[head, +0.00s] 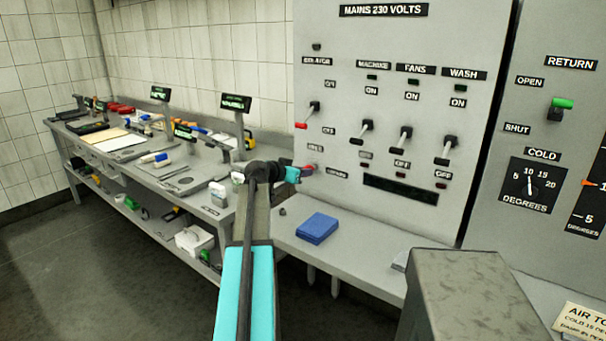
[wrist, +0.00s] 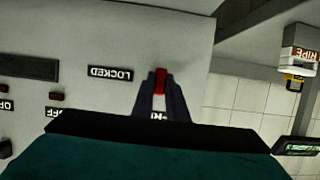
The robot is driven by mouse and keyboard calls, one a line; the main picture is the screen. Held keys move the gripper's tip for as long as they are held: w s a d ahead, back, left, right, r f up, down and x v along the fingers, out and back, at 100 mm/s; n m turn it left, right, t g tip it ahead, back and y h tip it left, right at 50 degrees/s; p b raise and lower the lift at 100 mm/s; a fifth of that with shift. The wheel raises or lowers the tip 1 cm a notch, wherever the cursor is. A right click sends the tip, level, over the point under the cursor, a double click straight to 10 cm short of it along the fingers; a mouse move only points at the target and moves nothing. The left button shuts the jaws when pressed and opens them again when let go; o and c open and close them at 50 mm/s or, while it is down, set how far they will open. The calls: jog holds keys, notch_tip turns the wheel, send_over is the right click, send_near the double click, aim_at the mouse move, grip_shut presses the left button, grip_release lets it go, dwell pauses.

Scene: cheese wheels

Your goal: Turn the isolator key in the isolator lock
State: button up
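The isolator key (wrist: 160,80) shows as a small red piece at the panel in the wrist view, which is upside down. My gripper (wrist: 160,84) has its two dark fingers on either side of the key, apparently touching it. In the head view my gripper (head: 302,172) is at the lower left of the grey mains panel (head: 400,25), where a bit of red shows at its tip. The lock itself is hidden behind the key and fingers. A LOCKED label (wrist: 111,73) is beside the key. Another label is mostly covered by the fingers.
The isolator lever (head: 313,107) with a red end is above my gripper. Several black switches are to its right. A blue box (head: 317,228) lies on the shelf below. A long bench (head: 130,165) with tools and signs runs along the left wall.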

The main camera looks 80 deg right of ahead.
jog(key=o, duration=0.4)
jog(key=shift+a, duration=0.15)
jog(key=b+v, duration=0.2)
jog(key=v, duration=1.1)
jog(key=shift+w+a, duration=0.2)
jog(key=shift+r, duration=0.1)
dwell(0.4)
